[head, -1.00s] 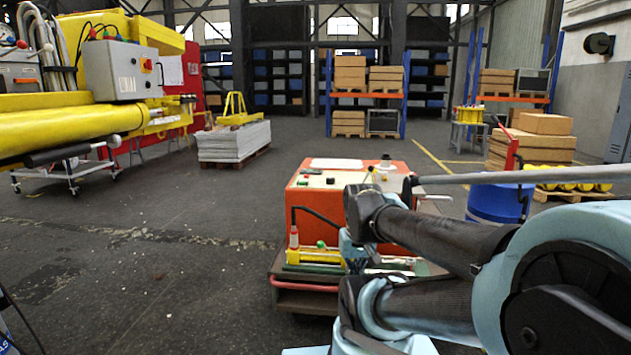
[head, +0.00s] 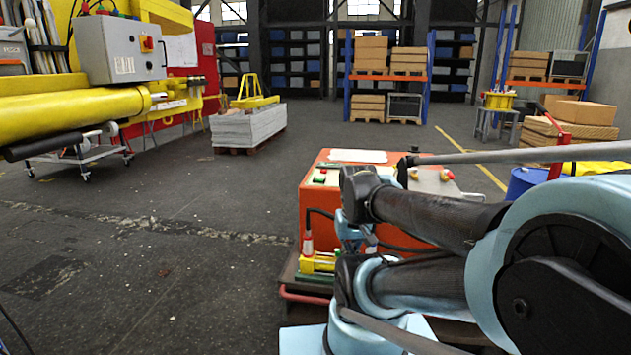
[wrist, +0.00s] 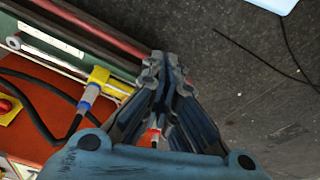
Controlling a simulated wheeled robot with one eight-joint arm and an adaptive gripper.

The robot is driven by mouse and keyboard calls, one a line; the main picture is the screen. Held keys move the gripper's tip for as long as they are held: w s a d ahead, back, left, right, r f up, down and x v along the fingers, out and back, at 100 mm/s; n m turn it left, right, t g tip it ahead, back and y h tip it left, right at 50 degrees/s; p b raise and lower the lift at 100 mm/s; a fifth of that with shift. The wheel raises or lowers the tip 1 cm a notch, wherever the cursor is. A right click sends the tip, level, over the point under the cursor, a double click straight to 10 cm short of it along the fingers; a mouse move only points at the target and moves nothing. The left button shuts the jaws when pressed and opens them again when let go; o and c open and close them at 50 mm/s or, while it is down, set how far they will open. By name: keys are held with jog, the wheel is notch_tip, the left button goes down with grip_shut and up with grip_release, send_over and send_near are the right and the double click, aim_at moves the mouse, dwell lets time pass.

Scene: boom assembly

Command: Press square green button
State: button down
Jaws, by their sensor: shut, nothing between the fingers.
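A small green button (head: 320,178) shows on the top left of the orange machine (head: 338,160) in the head view. It is too small there to tell its shape for sure. My gripper (wrist: 165,65) shows in the wrist view with its fingers together and nothing between them. Its fingertips are over the edge of the machine's cart, where dark floor begins. No green button shows clearly in the wrist view. My arm hides much of the machine's front and right side in the head view.
In the wrist view a red button on a yellow plate (wrist: 8,107) and a black cable (wrist: 45,105) lie left of my gripper. A grey control box (head: 125,50) hangs on yellow equipment at the left. A blue barrel (head: 525,182) stands right. Floor left of the machine is clear.

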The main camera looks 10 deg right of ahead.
notch_tip(320, 180, up, 15)
jog(key=m+t+h, duration=0.2)
jog(key=m+t, duration=0.5)
jog(key=m, duration=0.5)
send_over(322, 179)
jog(key=shift+w+a+r, duration=0.1)
jog(key=shift+w+r, duration=0.05)
jog(key=shift+f, duration=4.4)
